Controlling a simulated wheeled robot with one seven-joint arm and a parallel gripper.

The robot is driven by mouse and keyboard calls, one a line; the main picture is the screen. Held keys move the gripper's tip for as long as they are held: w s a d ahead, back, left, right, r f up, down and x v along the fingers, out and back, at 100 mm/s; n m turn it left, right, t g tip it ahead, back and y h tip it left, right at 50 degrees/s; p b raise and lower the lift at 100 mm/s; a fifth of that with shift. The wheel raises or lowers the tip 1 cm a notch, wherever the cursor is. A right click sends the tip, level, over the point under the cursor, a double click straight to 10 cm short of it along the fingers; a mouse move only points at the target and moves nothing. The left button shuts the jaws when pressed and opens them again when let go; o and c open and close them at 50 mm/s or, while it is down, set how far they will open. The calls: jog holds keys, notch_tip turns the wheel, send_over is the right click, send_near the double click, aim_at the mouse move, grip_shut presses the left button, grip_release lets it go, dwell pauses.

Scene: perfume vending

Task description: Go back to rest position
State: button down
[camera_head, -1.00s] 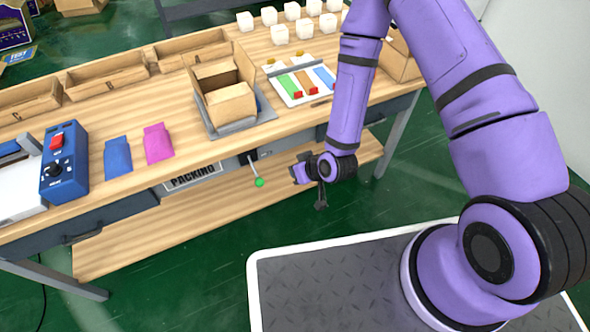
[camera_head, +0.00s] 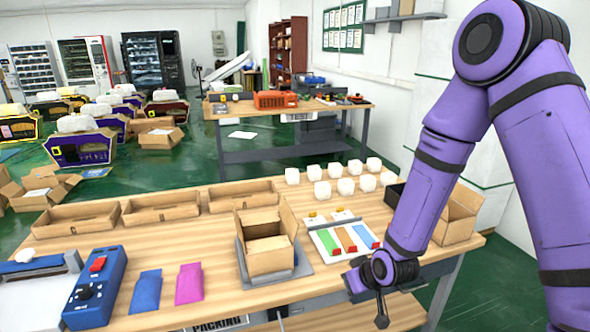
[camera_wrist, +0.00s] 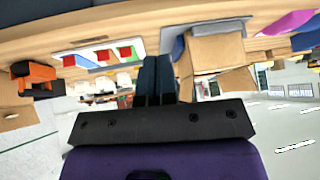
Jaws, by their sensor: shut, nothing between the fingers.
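My gripper (camera_head: 366,281) hangs at the end of my purple arm, at the front edge of the packing table (camera_head: 330,283), right of the open carton. In the wrist view its two dark fingers (camera_wrist: 157,80) are together with nothing between them. The wrist picture is upside down, with the table edge across its top. The open carton (camera_head: 268,258) stands on a grey plate left of the gripper. The white tray (camera_head: 322,246) with green, orange and blue bars lies just behind the gripper.
Pink (camera_head: 189,283) and blue (camera_head: 146,291) flat pieces and a blue control box (camera_head: 96,288) lie to the left. White cubes (camera_head: 322,190) stand at the back. Another open box (camera_head: 458,212) stands behind my arm. A test table (camera_head: 340,105) is beyond the green floor.

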jog(key=s+d+r+m+h, duration=0.1)
jog(key=s+d+r+h, duration=0.3)
jog(key=r, duration=0.8)
jog(key=s+d+r+m+y, duration=0.1)
jog(key=d+r, duration=0.5)
jog(key=r, duration=0.6)
jog(key=s+d+r+m, duration=0.1)
jog(key=s+d+r, duration=0.2)
jog(key=s+r, duration=0.3)
jog(key=s+d+r+m+g, duration=0.1)
jog(key=s+r, duration=0.6)
jog(key=s, duration=0.7)
jog(key=shift+d+r+m+h, duration=0.25)
jog(key=shift+d+m+h, duration=0.25)
jog(key=shift+d, duration=0.45)
jog(key=shift+w, duration=0.15)
